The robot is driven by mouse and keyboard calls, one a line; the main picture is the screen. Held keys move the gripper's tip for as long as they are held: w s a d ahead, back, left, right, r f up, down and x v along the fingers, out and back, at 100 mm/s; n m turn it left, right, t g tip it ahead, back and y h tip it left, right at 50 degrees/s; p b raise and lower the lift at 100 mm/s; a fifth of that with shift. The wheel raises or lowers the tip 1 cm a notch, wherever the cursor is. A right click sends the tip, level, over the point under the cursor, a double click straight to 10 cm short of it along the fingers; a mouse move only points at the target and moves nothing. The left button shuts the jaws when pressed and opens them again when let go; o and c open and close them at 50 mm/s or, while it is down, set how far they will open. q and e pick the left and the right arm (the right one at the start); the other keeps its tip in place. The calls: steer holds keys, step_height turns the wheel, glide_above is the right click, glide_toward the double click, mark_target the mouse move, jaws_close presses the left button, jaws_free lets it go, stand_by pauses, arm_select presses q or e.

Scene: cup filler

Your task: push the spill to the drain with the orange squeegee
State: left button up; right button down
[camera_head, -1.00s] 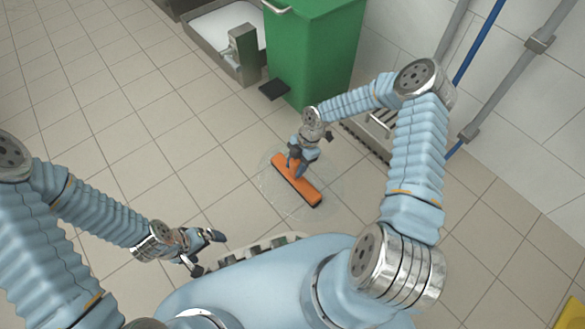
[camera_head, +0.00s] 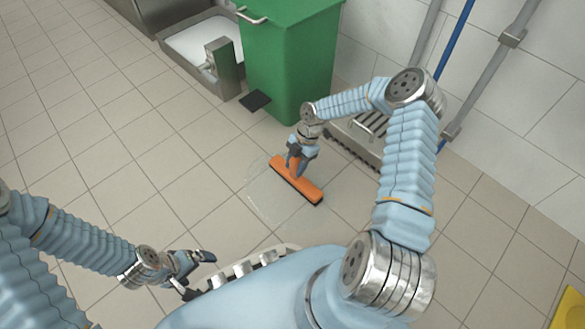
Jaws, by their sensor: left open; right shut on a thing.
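The orange squeegee (camera_head: 311,190) has its wide head on the floor tiles, lying diagonally. My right gripper (camera_head: 299,155) is shut on it from above; the grasp itself is small and partly hidden. The spill (camera_head: 263,197) is a clear, faint puddle, showing mostly left of and below the squeegee head. Its right edge is hard to make out. The drain (camera_head: 371,122) looks like a metal grate against the wall, up and right of the squeegee and partly hidden by my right arm. My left gripper (camera_head: 200,274) is open and empty at lower left, apart from the spill.
A green bin (camera_head: 290,65) with a black pedal (camera_head: 255,101) stands behind the squeegee. A steel basin (camera_head: 200,50) is at its left. Pipes (camera_head: 477,80) run along the right wall. A yellow object (camera_head: 570,310) is at lower right. The left floor is clear.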

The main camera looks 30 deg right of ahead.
steer(key=shift+w+d+f+b, duration=0.1)
steer(key=shift+w+d+b, duration=0.1)
steer(key=shift+d, duration=0.2)
steer(key=shift+w+d+f+b, duration=0.1)
steer(key=shift+d+b, duration=0.1)
steer(key=shift+d, duration=0.15)
steer(key=w+d, duration=0.4)
steer(key=d, duration=0.8)
steer(key=shift+r, duration=0.15)
steer(key=shift+s+d, duration=0.1)
steer(key=shift+d, duration=0.05)
stand_by(1.7)
step_height(320, 180, up, 7)
steer(key=p, duration=0.2)
steer(key=shift+p, duration=0.35)
stand_by(0.4)
